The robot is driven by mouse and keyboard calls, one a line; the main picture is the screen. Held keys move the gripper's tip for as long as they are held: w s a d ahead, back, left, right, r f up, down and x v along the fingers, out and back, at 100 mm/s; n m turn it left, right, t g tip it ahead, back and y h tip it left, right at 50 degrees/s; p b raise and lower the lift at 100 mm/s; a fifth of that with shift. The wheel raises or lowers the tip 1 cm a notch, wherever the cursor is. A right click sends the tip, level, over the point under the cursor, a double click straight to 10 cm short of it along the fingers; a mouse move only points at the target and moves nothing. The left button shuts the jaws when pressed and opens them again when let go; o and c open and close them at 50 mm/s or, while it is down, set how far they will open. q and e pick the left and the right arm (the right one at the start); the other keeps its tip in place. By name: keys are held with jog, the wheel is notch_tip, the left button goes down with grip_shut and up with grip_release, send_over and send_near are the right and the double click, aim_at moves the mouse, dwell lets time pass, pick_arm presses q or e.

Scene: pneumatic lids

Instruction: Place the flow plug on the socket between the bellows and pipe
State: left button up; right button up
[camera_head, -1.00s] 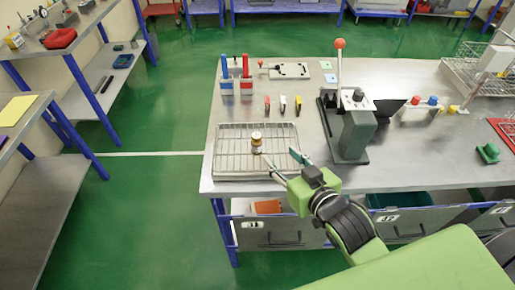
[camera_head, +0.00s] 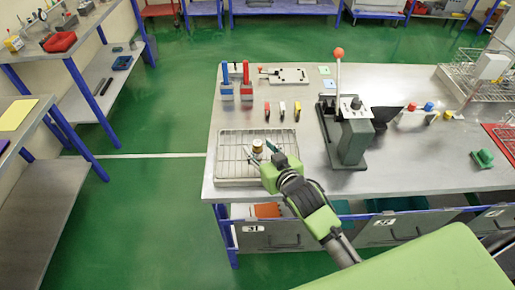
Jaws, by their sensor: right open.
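A small brass-coloured plug with a pale top (camera_head: 257,146), which looks like the flow plug, stands upright on the wire rack tray (camera_head: 228,180). My right gripper (camera_head: 260,151) is open at the plug, with its fingertips around or close beside it. I cannot tell whether they touch it. A grey press-like device (camera_head: 354,140) with a red-knobbed lever stands to the right on the steel table. A dark flared piece (camera_head: 385,112) sits behind it. The socket, bellows and pipe cannot be made out clearly. My left gripper is not in view.
Red and blue upright pieces (camera_head: 246,92) and several small coloured clips (camera_head: 282,108) lie behind the rack. A flat plate with a clamp (camera_head: 289,76) is at the back. A green block (camera_head: 482,159) sits at the right.

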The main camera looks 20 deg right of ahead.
jog(key=shift+x, duration=1.15)
jog(key=shift+s, duration=0.1)
grip_shut()
jog(key=shift+r, duration=0.1)
